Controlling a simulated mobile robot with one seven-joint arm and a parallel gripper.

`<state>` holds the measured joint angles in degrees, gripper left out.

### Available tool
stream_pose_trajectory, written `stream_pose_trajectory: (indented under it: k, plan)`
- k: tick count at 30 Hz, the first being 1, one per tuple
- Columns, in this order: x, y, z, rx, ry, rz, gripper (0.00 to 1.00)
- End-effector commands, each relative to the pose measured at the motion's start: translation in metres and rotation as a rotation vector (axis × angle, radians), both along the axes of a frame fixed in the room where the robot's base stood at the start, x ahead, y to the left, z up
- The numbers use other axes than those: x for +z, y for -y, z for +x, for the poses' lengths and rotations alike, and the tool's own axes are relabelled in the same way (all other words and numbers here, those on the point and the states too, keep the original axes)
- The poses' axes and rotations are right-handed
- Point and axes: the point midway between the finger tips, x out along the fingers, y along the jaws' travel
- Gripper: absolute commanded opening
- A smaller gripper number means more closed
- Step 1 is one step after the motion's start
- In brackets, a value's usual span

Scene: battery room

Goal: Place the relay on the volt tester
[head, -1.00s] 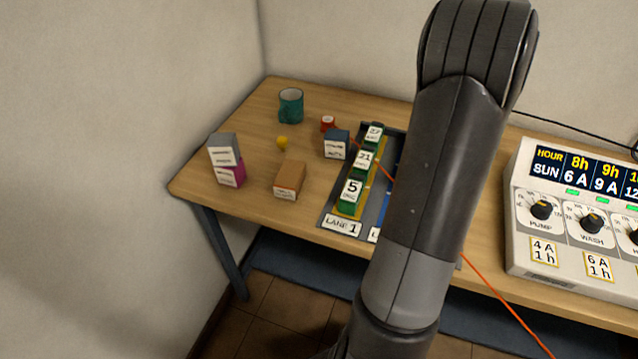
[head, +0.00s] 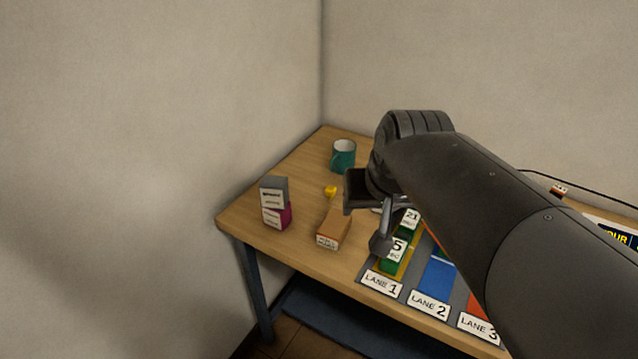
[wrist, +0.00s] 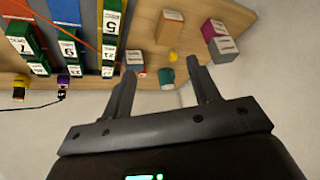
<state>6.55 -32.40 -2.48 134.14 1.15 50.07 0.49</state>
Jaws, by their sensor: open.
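The labels are too small to read, so I cannot tell which things are the relay and the volt tester. My gripper (wrist: 161,66) is open and empty, above the table beside the brown-orange box and the lane board.
A teal mug (head: 343,156) stands at the back, with a small yellow thing (head: 330,191) in front. The lane board (head: 366,279) holds green numbered blocks (head: 393,257). An orange cable (wrist: 70,30) crosses the board. Bare table (head: 260,238) shows at the front left.

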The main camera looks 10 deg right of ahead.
Motion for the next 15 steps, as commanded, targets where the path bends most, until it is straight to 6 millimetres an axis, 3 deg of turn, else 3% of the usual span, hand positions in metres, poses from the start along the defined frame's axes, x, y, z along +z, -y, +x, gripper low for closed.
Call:
stream_pose_trajectory:
  k: [3,6,15]
  plan:
    - [-0.014,-0.027,-0.032,0.086,0.001,-0.022,0.55]
    - [-0.024,-0.039,-0.049,0.132,-0.001,-0.037,0.55]
    - [-0.032,-0.047,-0.062,0.165,-0.004,-0.048,0.55]
